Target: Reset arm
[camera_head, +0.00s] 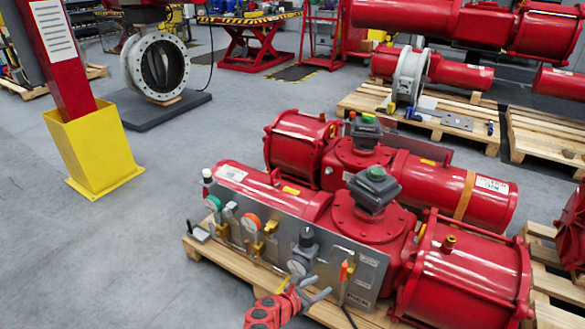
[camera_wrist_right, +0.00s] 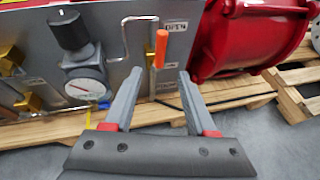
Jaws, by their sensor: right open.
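A red valve actuator (camera_head: 370,220) lies on a wooden pallet, with a grey control panel (camera_head: 240,225) along its front. The panel carries a gauge with a black knob (camera_head: 305,245) and an orange-handled lever (camera_head: 344,271). My right gripper (camera_head: 322,292) is in front of the panel's lower right part, open and empty. In the right wrist view the gripper's two fingers (camera_wrist_right: 155,85) point at the panel, below and around the orange handle (camera_wrist_right: 161,48) in the picture; contact cannot be told. The gauge (camera_wrist_right: 85,85) shows left of the fingers. My left gripper is not in view.
A second red actuator (camera_head: 410,180) lies behind the first. A yellow post base (camera_head: 92,150) and a large flanged valve (camera_head: 157,66) stand at the left. More pallets (camera_head: 545,135) are at the right. Grey floor (camera_head: 130,260) is clear at the front left.

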